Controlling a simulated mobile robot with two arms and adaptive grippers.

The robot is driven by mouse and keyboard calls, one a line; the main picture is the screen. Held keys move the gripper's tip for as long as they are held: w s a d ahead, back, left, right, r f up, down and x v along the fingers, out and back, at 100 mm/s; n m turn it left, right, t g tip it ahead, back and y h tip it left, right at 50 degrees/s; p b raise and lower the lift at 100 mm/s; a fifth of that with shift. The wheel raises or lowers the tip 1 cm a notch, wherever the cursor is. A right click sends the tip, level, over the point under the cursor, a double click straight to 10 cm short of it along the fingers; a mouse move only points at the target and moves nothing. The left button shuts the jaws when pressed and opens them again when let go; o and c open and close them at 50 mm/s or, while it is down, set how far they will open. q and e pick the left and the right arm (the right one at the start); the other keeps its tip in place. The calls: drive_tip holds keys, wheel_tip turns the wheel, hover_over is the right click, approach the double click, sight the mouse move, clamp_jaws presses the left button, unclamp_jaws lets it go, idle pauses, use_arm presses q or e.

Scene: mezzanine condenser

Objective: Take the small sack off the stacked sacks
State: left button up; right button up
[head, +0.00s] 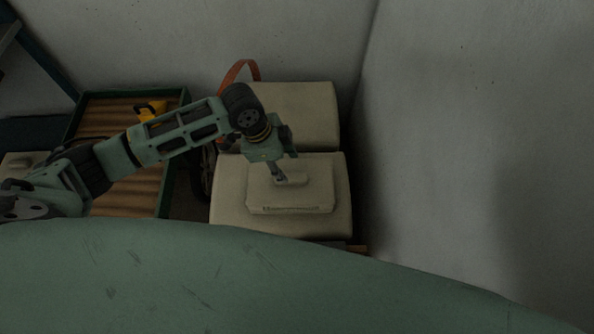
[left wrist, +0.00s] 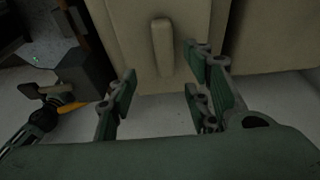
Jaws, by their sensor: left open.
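The small sack (head: 312,200) is a cream, flat block with a raised ridge (head: 292,179) on top. It lies on a larger cream stacked sack (head: 229,205) in the head view. My left gripper (head: 280,174) is over the small sack, close to the ridge, and partly hides its back left. In the left wrist view my left gripper (left wrist: 163,95) has its fingers spread wide with nothing between them. The ridge (left wrist: 162,47) stands out from a cream face ahead of the fingertips, apart from them. My right gripper is not in view.
Another cream sack (head: 310,115) sits behind, near an orange strap (head: 240,72). A green-rimmed tray (head: 165,203) with brown slats and a yellow item (head: 150,110) lies left. Pale walls (head: 460,130) close in the right and back.

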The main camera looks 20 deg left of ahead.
sight(291, 175)
use_arm(q)
drive_tip(key=shift+w+f, duration=0.15)
drive_tip(key=shift+f, duration=0.2)
drive_tip(key=x, duration=0.3)
drive_tip(key=shift+f, duration=0.35)
drive_tip(key=x, duration=0.2)
drive_tip(key=shift+w+f, duration=0.2)
drive_tip(key=shift+f, duration=0.45)
drive_tip(key=c, duration=0.9)
clamp_jaws()
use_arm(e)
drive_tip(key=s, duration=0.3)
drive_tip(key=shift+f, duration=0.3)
use_arm(q)
drive_tip(key=shift+w+d+r, duration=0.15)
drive_tip(key=shift+w+r, duration=0.05)
drive_tip(key=shift+w, duration=0.05)
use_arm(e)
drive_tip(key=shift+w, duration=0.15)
